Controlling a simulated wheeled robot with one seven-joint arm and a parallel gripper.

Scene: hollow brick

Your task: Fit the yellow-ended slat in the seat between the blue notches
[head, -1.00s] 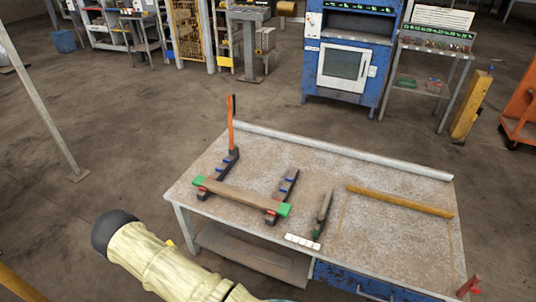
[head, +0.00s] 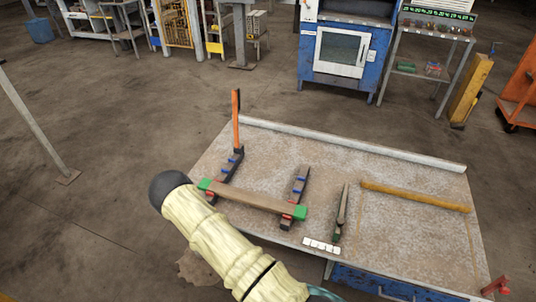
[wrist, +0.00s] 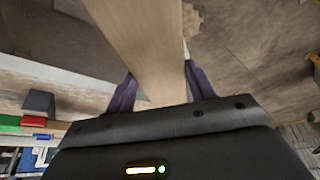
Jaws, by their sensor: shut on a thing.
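My gripper (wrist: 159,76) is shut on a plain wooden slat (wrist: 145,40) in the wrist view. The slat runs up out of that picture between the two dark fingers; no yellow end shows. In the head view my gripper and this slat are hidden or out of frame. Two dark notched rails (head: 230,166) stand on the table. Blue notches (head: 299,178) show on their farther part. A green-ended slat (head: 252,197) lies across the rails at the red notches (head: 287,217), nearer than the blue ones. One blue notch also shows in the wrist view (wrist: 41,137).
An upright orange post (head: 236,120) stands at the left rail's far end. On the table (head: 400,240), a dark green tool (head: 341,212), a white block strip (head: 321,246) and a long wooden bar (head: 415,196) lie to the right. A pale ledge (head: 350,144) runs along the back.

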